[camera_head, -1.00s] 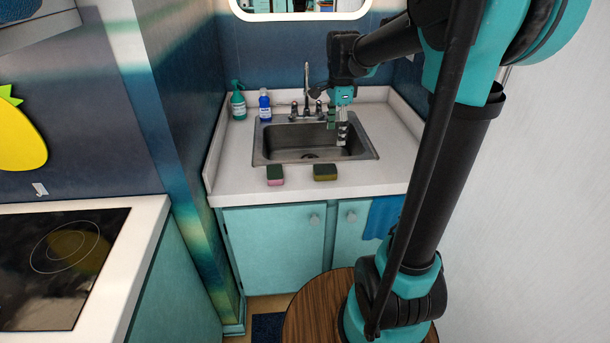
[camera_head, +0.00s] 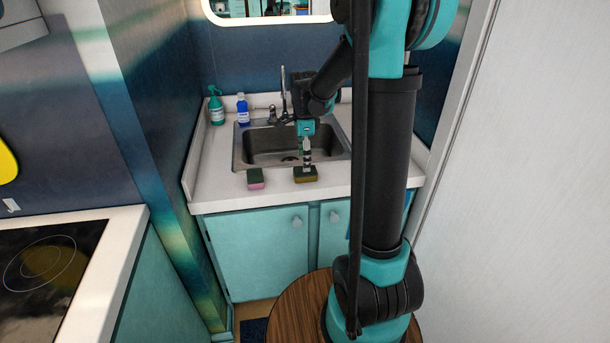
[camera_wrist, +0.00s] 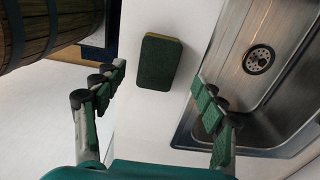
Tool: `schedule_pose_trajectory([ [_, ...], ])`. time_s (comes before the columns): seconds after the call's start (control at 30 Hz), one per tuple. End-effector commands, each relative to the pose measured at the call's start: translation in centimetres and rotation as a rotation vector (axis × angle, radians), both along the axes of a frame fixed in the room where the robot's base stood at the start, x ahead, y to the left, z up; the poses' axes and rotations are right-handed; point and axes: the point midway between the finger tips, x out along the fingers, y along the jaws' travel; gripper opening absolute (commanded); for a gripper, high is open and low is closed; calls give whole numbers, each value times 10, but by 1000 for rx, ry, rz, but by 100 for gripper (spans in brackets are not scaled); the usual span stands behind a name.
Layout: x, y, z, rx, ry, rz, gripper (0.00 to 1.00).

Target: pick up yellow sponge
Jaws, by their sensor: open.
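The yellow sponge (camera_head: 305,177) lies flat on the white counter in front of the sink, its dark green scouring side up. In the wrist view the sponge (camera_wrist: 158,62) shows between and beyond my two spread fingers, with a thin tan edge at its top. My gripper (camera_head: 307,165) is just above the sponge in the head view and hides part of it. In the wrist view my gripper (camera_wrist: 160,95) is open and empty, with the fingers apart on either side of the sponge. I cannot tell the exact height of the gap.
A pink sponge (camera_head: 255,179) with a green top lies to the left on the counter. The steel sink (camera_head: 262,157) and faucet (camera_head: 284,95) are behind. A green bottle (camera_head: 216,108) and a blue bottle (camera_head: 242,110) stand at the back left. A wooden round surface (camera_head: 290,318) is below.

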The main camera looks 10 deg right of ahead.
Motion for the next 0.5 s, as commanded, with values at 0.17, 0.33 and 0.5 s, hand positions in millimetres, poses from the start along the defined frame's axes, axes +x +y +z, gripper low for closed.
schedule_pose_trajectory([
  [0.17,-1,-1,-13,0,0,0,71],
  [0.33,-2,-3,-38,0,0,0,71],
  [0.5,-3,-3,-52,0,0,0,71],
])
